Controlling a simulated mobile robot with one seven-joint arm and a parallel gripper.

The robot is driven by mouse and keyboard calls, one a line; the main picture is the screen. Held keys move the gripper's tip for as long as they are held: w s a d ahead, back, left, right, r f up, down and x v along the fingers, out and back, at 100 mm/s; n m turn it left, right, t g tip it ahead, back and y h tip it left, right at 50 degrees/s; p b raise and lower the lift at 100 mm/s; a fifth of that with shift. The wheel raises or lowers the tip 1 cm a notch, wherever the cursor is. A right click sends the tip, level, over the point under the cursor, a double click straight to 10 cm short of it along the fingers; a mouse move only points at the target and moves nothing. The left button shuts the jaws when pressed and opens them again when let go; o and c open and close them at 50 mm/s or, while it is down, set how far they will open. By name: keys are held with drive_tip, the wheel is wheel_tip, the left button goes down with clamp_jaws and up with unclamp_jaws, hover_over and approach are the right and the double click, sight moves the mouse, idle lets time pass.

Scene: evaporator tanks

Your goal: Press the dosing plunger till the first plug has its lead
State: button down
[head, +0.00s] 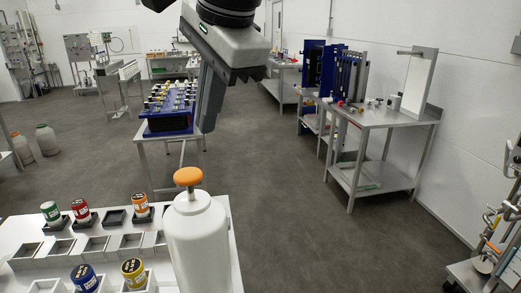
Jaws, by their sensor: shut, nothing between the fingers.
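The dosing plunger has an orange round cap (187,176) on a short metal stem, standing raised on top of a white dispenser body (198,240) at the lower middle. My gripper (207,122) points down, shut and empty, above the cap and slightly to its right, with a visible gap between them. Several capped plugs stand to the left: green (50,211), red (81,210), orange (140,204), blue (84,277) and yellow (133,272). I cannot tell which is the first plug, or see any lead on one.
The plugs stand in a white rack (15,240) with several empty square sockets. Behind is a table with a blue tray (168,123) of small fittings. A steel bench (385,122) stands at right. Grey floor (300,210) lies open between them.

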sight(194, 180)
drive_tip(key=shift+s+a+r, duration=0.1)
drive_tip(key=shift+s, duration=0.05)
drive_tip(key=b+x, duration=0.1)
drive_tip(key=x, duration=1.3)
drive_tip(key=shift+b, duration=0.3)
wheel_tip(194, 180, down, 4)
drive_tip(key=shift+r+b, duration=0.1)
drive_tip(key=shift+b, duration=1.15)
